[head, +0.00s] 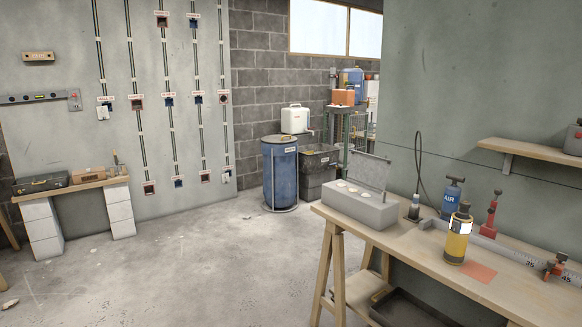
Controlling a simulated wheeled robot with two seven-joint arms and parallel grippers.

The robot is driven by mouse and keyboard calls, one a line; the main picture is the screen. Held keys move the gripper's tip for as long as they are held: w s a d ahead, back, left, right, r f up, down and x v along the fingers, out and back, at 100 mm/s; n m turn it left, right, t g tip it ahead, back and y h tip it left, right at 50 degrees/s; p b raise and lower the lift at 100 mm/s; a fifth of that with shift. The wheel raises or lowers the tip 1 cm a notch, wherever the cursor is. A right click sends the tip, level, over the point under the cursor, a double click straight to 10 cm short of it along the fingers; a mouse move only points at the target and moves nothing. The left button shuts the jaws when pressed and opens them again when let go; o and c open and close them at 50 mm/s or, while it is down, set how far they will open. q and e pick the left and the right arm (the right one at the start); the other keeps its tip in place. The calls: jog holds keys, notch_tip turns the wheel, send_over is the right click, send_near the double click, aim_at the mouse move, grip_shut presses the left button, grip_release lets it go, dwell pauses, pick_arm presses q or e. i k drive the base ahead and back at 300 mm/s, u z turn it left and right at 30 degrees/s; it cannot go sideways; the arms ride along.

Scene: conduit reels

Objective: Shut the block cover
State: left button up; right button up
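The grey block (361,205) sits at the far left end of the wooden workbench at the right. Several pale round spots show in a row on its top. Its cover (368,170), a thin grey plate, stands up open along the block's back edge, close to upright. Neither of my grippers is in the head view, so I cannot see how they stand relative to the block.
On the workbench (498,287), a yellow bottle (458,234), a blue air pump (451,197), a red-handled tool (490,214) and a long ruler bar (508,250) stand right of the block. Open concrete floor (200,270) lies to the left.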

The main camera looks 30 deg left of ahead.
aim_at(370, 170)
jog(key=u, duration=1.4)
jog(key=i, duration=5.7)
jog(key=z, duration=2.05)
jog(key=i, duration=1.85)
jog(key=z, duration=3.7)
jog(key=i, duration=0.5)
jog(key=u, duration=0.05)
